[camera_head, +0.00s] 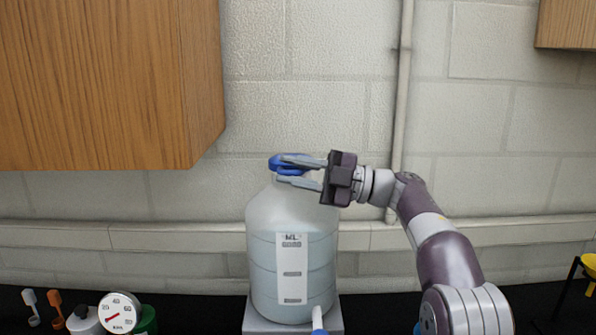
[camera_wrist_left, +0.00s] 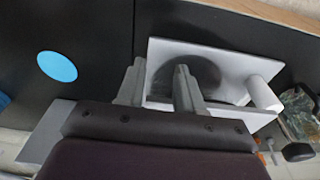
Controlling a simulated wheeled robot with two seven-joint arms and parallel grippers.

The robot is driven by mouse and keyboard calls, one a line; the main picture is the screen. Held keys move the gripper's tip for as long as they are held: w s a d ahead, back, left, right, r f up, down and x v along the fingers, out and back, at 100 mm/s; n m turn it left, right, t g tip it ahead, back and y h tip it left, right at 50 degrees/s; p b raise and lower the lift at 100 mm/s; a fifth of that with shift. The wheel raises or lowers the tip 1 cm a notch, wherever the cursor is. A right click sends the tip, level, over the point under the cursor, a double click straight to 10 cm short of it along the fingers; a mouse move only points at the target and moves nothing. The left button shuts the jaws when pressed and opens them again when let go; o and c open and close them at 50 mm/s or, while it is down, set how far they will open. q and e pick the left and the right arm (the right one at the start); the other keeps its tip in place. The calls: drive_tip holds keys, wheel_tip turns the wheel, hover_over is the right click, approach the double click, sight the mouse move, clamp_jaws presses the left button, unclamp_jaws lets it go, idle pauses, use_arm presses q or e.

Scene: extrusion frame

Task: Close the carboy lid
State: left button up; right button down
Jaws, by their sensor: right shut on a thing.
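The carboy (camera_head: 266,228) is a translucent white bottle with a marked label, upright on a grey stand (camera_head: 258,326) in the head view. Its blue lid (camera_head: 276,165) is at the neck on top. My right gripper (camera_head: 287,170) reaches in from the right with its two grey fingers around the lid, shut on it. The fingers hide part of the lid, so I cannot tell how it sits on the neck. My left gripper (camera_wrist_left: 158,82) shows only in the left wrist view, its fingers apart with nothing visible held between them.
A wooden cabinet (camera_head: 110,80) hangs at upper left, with a pipe (camera_head: 403,90) on the wall to the right. A gauge (camera_head: 119,313) and small items stand at lower left. A grey open box-like thing (camera_wrist_left: 225,75) is beyond the left fingers, near a blue disc (camera_wrist_left: 57,67).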

drive_tip(key=c, duration=1.1)
unclamp_jaws()
drive_tip(key=shift+a+f, duration=0.15)
drive_tip(key=shift+w+a, duration=0.15)
drive_tip(key=shift+a, duration=0.3)
use_arm(q)
drive_tip(key=f+b, duration=0.2)
drive_tip(key=shift+a+f+b, duration=0.2)
drive_tip(key=shift+f+b, duration=0.1)
drive_tip(key=shift+f, duration=0.05)
use_arm(e)
drive_tip(key=v, duration=1.2)
drive_tip(key=shift+d, duration=0.35)
